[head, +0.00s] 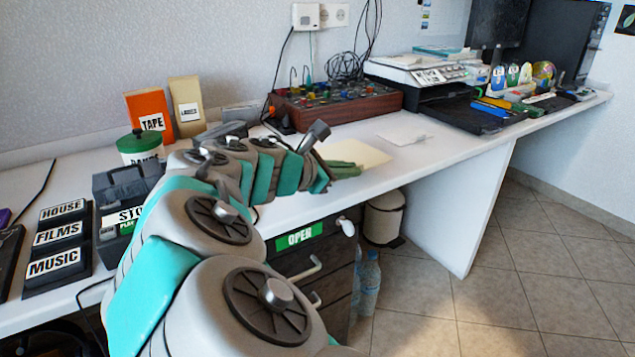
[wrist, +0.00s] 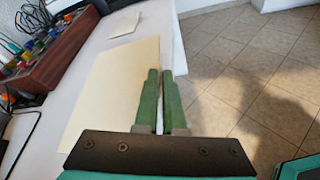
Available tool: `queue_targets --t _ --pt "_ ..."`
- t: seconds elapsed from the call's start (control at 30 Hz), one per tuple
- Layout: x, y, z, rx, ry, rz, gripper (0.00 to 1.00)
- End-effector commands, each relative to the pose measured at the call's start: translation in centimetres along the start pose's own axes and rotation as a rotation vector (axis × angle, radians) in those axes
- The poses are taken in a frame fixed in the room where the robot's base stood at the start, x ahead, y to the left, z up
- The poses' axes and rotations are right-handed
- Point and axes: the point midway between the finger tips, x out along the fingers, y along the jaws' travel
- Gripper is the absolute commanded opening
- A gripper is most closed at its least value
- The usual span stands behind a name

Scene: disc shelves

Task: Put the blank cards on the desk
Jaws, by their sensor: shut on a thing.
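A cream blank card (head: 368,153) is at the desk's front edge in the head view. My gripper (head: 350,169) is at its left end. In the wrist view the cream card (wrist: 105,88) spreads beside and under the fingers. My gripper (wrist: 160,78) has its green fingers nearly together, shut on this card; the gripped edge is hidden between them. A white card (head: 408,134) lies flat on the white desk (head: 455,150) farther right, and it also shows in the wrist view (wrist: 122,24). I cannot tell whether the cream card touches the desk.
A wooden control box (head: 335,108) with knobs and cables stands behind the card. A printer (head: 418,72) and a black tray (head: 475,118) are farther right. Drawers marked OPEN (head: 300,235) and a bin (head: 384,218) are below. Desk around the white card is clear.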

Motion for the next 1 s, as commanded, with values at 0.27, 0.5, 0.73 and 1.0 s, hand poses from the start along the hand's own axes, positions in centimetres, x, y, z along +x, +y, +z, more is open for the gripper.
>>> queue_targets --t 0.27,0.5,0.73,1.0 --pt "-1.5 3.6 -3.0 0.0 0.004 0.003 0.0" --pt "-2.2 4.9 -3.8 0.0 0.001 0.001 0.0" --pt "-1.8 4.7 -5.2 0.0 0.001 0.0 0.0" --pt "-1.0 3.8 -7.3 0.0 0.001 0.0 0.0"
